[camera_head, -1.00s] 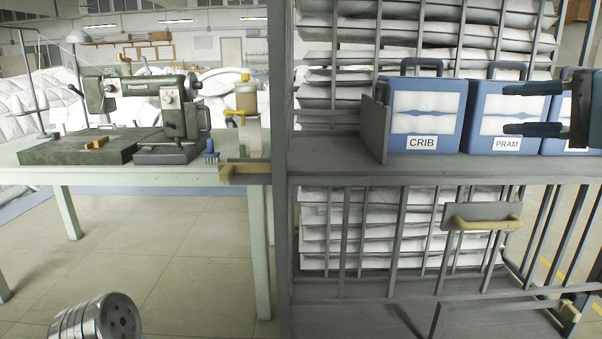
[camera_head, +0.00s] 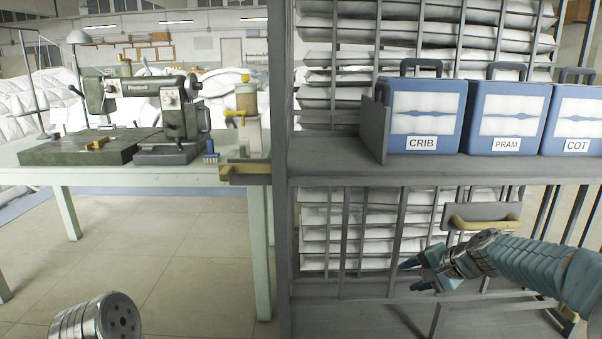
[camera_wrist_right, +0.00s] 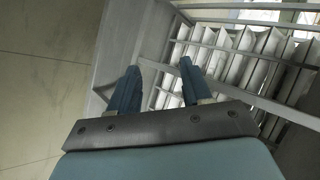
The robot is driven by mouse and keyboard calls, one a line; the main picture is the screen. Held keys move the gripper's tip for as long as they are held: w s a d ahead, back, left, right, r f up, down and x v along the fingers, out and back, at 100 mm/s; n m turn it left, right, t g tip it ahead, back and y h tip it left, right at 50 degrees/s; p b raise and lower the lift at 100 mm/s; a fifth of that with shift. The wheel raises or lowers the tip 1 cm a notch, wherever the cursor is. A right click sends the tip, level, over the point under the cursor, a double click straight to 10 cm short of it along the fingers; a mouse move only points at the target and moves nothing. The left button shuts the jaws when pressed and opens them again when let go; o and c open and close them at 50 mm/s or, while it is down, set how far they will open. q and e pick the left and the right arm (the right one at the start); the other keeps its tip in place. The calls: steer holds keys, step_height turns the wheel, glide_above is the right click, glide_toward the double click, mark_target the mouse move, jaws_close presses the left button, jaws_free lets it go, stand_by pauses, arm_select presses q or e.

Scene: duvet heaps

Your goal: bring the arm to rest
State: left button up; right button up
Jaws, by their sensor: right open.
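My right gripper (camera_head: 412,273) is low at the right in the head view, in front of the lower part of the grey rack. Its arm comes in from the right edge, and its fingers point left. In the right wrist view its two blue fingers (camera_wrist_right: 158,88) stand apart with nothing between them. Beyond them are the rack's bars and white stacked duvets (camera_wrist_right: 235,65). My left gripper does not show in the head view.
Blue cases labelled CRIB (camera_head: 422,115), PRAM (camera_head: 505,115) and COT (camera_head: 572,118) stand on the grey shelf (camera_head: 330,172). A pale green table (camera_head: 225,175) holding a sewing machine (camera_head: 180,118) is at left. Open floor (camera_head: 165,250) lies below it.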

steer(key=s+a+f+n+g+h, duration=0.1)
steer(key=s+a+f, duration=0.15)
steer(key=f, duration=0.55)
steer(key=s+a+f+n+g, duration=0.15)
steer(key=s+f, duration=0.25)
steer(key=f, duration=0.4)
steer(key=s+a+f+n+g+h, duration=0.1)
steer(key=s+a+f, duration=0.2)
steer(key=f, duration=0.5)
steer(key=s+a+f+n+g, duration=0.1)
steer(key=s+a+f, duration=0.2)
steer(key=s, duration=0.4)
steer(key=s+a+f+n+g, duration=0.1)
steer(key=s+a+f+n, duration=0.1)
steer(key=s+f, duration=0.3)
steer(key=s+a+f+n+g, duration=0.1)
steer(key=s+a+f, duration=0.3)
steer(key=s, duration=0.6)
steer(key=shift+a+f+n+y, duration=0.2)
steer(key=shift+f+n+y, duration=0.1)
steer(key=shift+f+n, duration=0.25)
